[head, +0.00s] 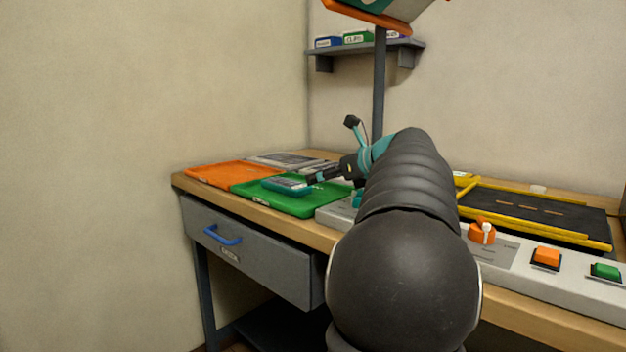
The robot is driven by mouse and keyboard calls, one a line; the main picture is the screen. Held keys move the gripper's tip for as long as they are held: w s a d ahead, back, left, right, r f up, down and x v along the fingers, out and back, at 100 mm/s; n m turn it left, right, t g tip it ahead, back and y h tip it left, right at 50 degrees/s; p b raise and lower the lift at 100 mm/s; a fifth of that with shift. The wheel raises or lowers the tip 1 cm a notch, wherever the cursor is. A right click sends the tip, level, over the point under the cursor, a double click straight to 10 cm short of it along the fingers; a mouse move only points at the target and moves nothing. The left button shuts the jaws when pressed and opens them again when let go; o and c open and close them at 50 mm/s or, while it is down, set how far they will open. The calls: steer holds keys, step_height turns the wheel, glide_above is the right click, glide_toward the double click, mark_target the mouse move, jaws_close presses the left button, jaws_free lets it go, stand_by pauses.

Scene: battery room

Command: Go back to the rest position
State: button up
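My dark and teal arm reaches from the bottom of the head view over the workbench (325,231). A flat teal block with a pale top (285,186) lies on that mat, just left of the fingertips. I see a narrow dark finger shape beside the block. I cannot tell whether it touches the block or whether the fingers are apart.
A control panel with an orange knob (482,232), an orange button (546,257) and a green button (606,271) is at right, before a yellow-railed belt (520,208). A post (379,95) rises behind. A drawer (255,255) sits below.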

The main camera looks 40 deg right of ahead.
steer(key=shift+v, duration=0.85)
